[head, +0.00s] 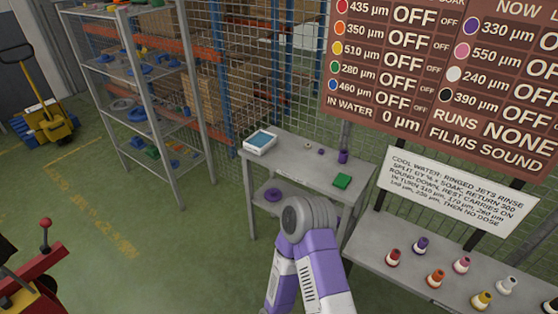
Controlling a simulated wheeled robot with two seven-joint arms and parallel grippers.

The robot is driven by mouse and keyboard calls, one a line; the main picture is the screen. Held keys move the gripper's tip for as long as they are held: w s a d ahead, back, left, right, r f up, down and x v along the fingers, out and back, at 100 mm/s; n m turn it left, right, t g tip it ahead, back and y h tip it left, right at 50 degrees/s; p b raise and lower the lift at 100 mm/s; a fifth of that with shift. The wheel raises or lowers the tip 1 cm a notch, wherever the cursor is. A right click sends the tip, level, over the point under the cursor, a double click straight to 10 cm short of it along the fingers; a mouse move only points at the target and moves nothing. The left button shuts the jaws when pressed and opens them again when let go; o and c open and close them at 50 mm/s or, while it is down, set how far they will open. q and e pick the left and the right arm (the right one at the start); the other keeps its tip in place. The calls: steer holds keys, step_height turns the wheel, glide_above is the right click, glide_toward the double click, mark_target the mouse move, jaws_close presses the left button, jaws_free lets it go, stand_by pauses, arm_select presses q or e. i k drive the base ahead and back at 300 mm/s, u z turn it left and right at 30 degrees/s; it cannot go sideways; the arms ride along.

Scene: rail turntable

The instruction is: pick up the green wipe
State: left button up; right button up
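A green wipe (342,181) lies flat on the right part of the grey side table's top (300,165), near its front edge. It looks like a small square pad. Nothing covers it. A purple and grey arm of mine rises from the bottom middle of the head view, its bent joint in front of the table and below the wipe. No gripper fingers show. Neither of my grippers is in view.
A white tray with a blue inside (260,143), a purple container (343,156) and small rings share the tabletop. A purple ring (273,195) lies on its lower shelf. Coloured bottles (436,278) stand on a bench at right. Shelving (145,90) stands left; open floor lies before it.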

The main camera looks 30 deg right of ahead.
mark_target(342, 180)
steer(key=z, duration=0.35)
steer(key=i, duration=1.45)
steer(key=z, duration=0.9)
